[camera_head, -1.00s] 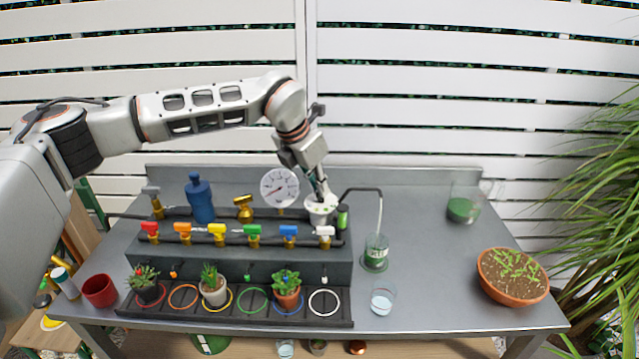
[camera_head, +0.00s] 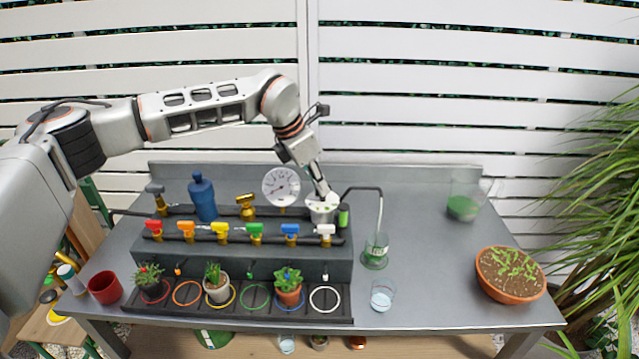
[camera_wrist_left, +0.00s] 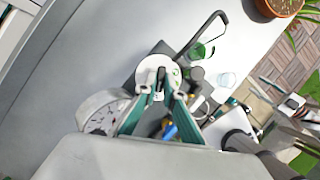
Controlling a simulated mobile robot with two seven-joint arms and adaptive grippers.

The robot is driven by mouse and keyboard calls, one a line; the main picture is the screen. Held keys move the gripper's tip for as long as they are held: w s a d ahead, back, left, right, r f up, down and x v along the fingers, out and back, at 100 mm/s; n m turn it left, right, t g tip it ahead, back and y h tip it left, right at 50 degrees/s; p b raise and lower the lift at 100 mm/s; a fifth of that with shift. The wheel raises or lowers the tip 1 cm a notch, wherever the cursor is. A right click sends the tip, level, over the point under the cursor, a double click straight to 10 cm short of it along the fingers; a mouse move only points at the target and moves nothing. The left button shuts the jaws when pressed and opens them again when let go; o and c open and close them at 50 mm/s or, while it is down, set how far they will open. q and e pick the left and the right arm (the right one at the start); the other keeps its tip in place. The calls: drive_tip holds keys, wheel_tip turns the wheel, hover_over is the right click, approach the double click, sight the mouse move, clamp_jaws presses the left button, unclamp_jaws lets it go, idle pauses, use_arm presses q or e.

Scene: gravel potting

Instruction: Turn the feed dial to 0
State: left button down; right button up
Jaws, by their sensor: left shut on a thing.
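The feed dial (camera_head: 319,210) is a white round piece with dark marks on its top, at the right end of the dark manifold block. It also shows in the left wrist view as a white disc (camera_wrist_left: 152,66). My left gripper (camera_head: 328,197) reaches down onto it from above. In the left wrist view its teal fingers (camera_wrist_left: 162,93) are closed on the small white knob at the dial's middle. The fingers cover part of the dial face, and I cannot read the setting. My right gripper is in no view.
A white round gauge (camera_head: 281,187) stands just left of the dial. A row of coloured valves (camera_head: 255,231) runs along the block in front. A bent spout ends over a glass with green contents (camera_head: 376,250).

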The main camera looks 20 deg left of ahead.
use_arm(q)
drive_tip(key=c, duration=2.1)
unclamp_jaws()
drive_tip(key=shift+c, duration=0.2)
drive_tip(key=v, duration=1.2)
drive_tip(key=shift+f, duration=0.1)
